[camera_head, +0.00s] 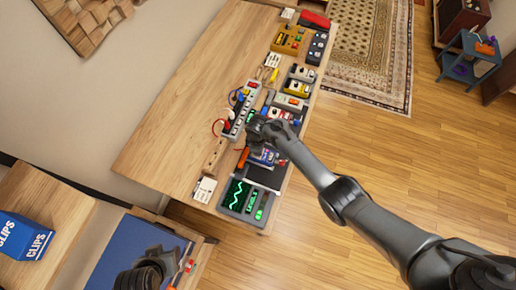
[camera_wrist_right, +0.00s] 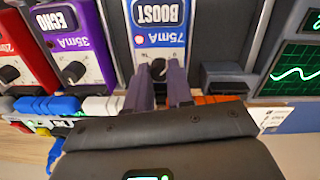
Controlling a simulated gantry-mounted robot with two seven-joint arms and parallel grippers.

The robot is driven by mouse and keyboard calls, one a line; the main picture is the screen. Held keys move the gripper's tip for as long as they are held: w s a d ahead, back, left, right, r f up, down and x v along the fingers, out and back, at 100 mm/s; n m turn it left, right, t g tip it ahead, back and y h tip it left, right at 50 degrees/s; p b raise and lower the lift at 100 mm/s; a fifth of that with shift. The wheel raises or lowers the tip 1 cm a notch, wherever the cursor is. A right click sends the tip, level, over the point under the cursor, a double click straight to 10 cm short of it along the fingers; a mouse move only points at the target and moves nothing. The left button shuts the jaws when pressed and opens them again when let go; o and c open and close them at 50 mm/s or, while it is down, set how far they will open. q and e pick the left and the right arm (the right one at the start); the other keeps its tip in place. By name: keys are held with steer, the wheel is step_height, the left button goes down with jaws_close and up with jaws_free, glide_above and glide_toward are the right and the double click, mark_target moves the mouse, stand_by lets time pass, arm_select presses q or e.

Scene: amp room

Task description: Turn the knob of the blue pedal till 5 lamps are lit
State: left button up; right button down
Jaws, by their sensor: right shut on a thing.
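The blue pedal marked BOOST and 75mA (camera_wrist_right: 158,35) is upside down in the right wrist view, and its dark knob (camera_wrist_right: 158,66) sits below the label. My right gripper (camera_wrist_right: 160,82) is shut on the knob, one finger on each side. In the head view the blue pedal (camera_head: 266,157) lies on the long bench, partly under my right gripper (camera_head: 257,138). I cannot make out any lit lamps on the pedal. My left gripper (camera_head: 146,272) is at the bottom edge of the head view, its fingers unclear.
A purple ECHO pedal (camera_wrist_right: 77,42) and a red pedal (camera_wrist_right: 25,50) stand beside the blue one. A scope with a green trace (camera_wrist_right: 297,72) is on the other side. A power strip (camera_head: 240,108) lies behind the pedals. The bench's wall side (camera_head: 180,110) is mostly clear.

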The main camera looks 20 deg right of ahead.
steer(key=shift+r+m+p, duration=0.1)
steer(key=shift+m+p, duration=0.65)
steer(key=shift+m, duration=0.35)
steer(key=m+p, duration=0.1)
steer(key=m, duration=0.1)
steer(key=shift+m, duration=0.3)
steer(key=m+p, duration=0.1)
steer(key=m, duration=0.2)
steer(key=shift+m, duration=1)
steer(key=c, duration=1)
jaws_free()
